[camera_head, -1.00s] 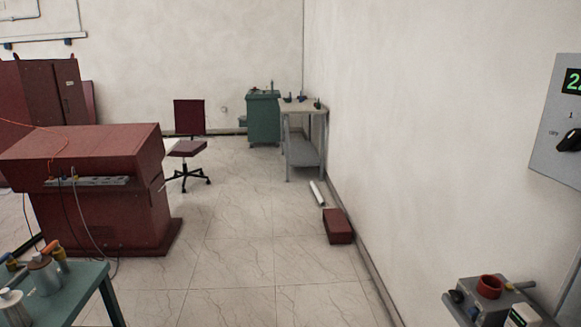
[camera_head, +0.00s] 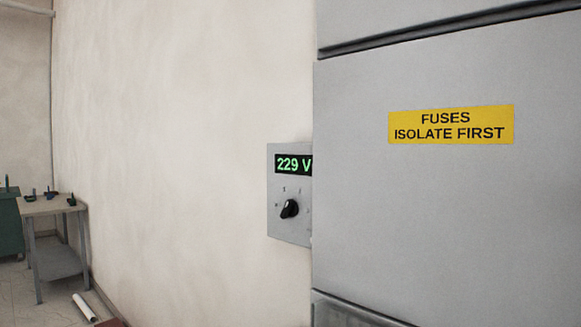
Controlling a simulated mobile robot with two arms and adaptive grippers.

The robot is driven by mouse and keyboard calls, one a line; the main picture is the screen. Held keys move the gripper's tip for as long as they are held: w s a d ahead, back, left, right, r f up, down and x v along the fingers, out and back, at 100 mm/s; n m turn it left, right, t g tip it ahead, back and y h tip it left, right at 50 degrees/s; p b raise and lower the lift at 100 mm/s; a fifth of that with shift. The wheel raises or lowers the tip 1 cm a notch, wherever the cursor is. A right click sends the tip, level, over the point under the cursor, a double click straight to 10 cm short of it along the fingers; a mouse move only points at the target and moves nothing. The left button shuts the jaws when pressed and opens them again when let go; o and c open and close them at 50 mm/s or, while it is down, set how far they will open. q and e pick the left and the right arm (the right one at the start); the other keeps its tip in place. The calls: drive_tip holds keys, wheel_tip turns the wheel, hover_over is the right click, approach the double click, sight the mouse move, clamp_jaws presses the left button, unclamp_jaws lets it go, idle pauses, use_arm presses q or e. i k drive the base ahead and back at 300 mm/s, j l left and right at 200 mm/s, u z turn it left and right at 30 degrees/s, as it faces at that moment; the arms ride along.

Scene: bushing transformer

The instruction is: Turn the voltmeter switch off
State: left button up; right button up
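The voltmeter panel (camera_head: 278,225) is a grey box on the wall near the middle of the head view. Its right edge is hidden behind a grey cabinet. Its display (camera_head: 292,164) reads "229 V" in green. The black rotary switch (camera_head: 289,208) sits below the display, its pointer tilted. The position labels around it are too small to read for certain. Neither of my grippers shows in the view.
A large grey cabinet (camera_head: 440,220) with a yellow "FUSES ISOLATE FIRST" label (camera_head: 451,124) fills the right side, close by. A workbench (camera_head: 54,207) with small items, a green cabinet (camera_head: 9,225) and a white roll (camera_head: 84,307) are at the left.

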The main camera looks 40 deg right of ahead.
sight(290, 208)
drive_tip(key=z, duration=1.5)
